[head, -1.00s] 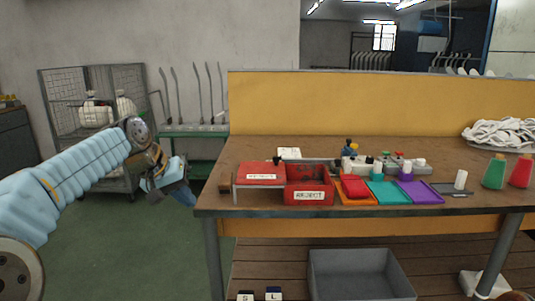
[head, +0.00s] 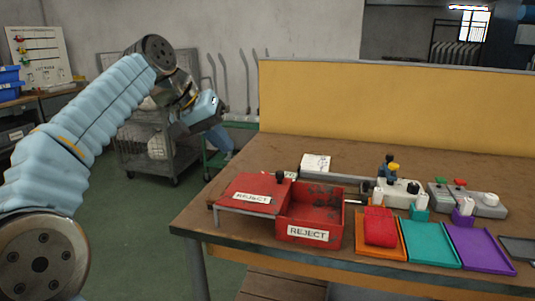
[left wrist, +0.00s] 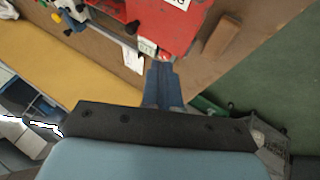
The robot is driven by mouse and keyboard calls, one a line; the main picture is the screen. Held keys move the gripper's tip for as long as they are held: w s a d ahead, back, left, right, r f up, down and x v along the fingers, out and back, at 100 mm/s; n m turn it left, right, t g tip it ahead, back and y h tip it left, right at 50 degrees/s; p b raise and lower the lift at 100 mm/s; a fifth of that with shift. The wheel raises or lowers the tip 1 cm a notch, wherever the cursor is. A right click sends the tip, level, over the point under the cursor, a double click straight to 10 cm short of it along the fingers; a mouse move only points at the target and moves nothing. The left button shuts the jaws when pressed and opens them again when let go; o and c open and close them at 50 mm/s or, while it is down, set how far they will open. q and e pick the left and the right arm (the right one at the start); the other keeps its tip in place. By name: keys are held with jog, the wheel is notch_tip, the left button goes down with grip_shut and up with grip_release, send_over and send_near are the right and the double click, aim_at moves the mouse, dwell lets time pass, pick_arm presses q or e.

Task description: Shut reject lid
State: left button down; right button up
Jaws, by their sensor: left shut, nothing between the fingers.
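The red reject box (head: 310,232) stands on the table with its top open and its dark inside showing. The red reject lid (head: 250,198), with a REJECT label and a black knob (head: 280,176), lies to the left of the box on a raised support, not over the opening. The lid also shows in the left wrist view (left wrist: 180,38), partly cut off by the top edge. My left gripper (head: 224,146) is shut and empty, held off the table's left end, behind and left of the lid. Its blue fingers show in the left wrist view (left wrist: 162,68). My right gripper is out of view.
A yellow panel (head: 390,105) closes the table's back.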

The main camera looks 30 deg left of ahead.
pick_arm(q)
jog(key=b, duration=0.2)
send_near(258, 180)
jog(key=x, duration=0.5)
jog(key=d, duration=0.1)
jog(key=w+d+p, duration=0.1)
jog(key=d, duration=0.1)
jog(key=shift+w+r, duration=0.15)
jog(key=shift+w, duration=0.1)
jog(key=shift+w+d, duration=0.15)
jog(key=shift+d, duration=0.1)
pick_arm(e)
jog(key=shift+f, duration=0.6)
